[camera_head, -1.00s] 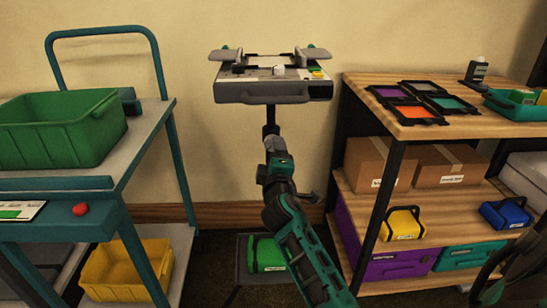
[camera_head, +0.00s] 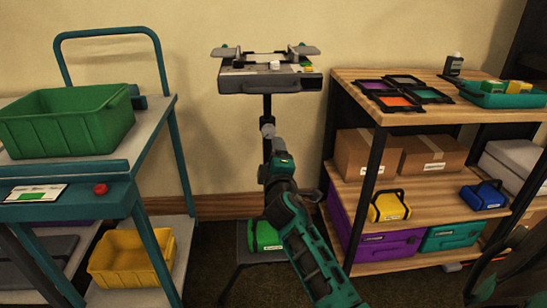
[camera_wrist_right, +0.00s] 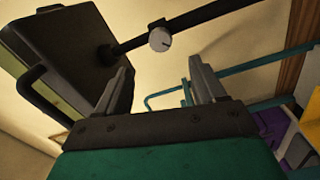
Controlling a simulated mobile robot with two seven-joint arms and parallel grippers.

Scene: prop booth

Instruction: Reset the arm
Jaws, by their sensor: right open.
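My right arm reaches up from the lower middle of the head view. Its gripper (camera_head: 276,158) is in front of the black pole of the stand, below a grey device (camera_head: 270,84); the fingertips are hard to make out there. In the right wrist view the gripper (camera_wrist_right: 160,90) has two fingers spread apart with nothing between them. The stand's pole and a round pale knob (camera_wrist_right: 160,40) lie beyond the fingertips. The same knob shows on the pole in the head view (camera_head: 267,131). The device also fills the upper left of the wrist view (camera_wrist_right: 62,65). My left gripper is not in view.
A cart (camera_head: 172,140) with a green bin (camera_head: 65,128) and a lower yellow bin (camera_head: 132,266) stands left. A wooden shelf (camera_head: 440,225) with cases, boxes and trays stands right. A green case (camera_head: 266,238) sits low behind my arm. Bare floor shows between.

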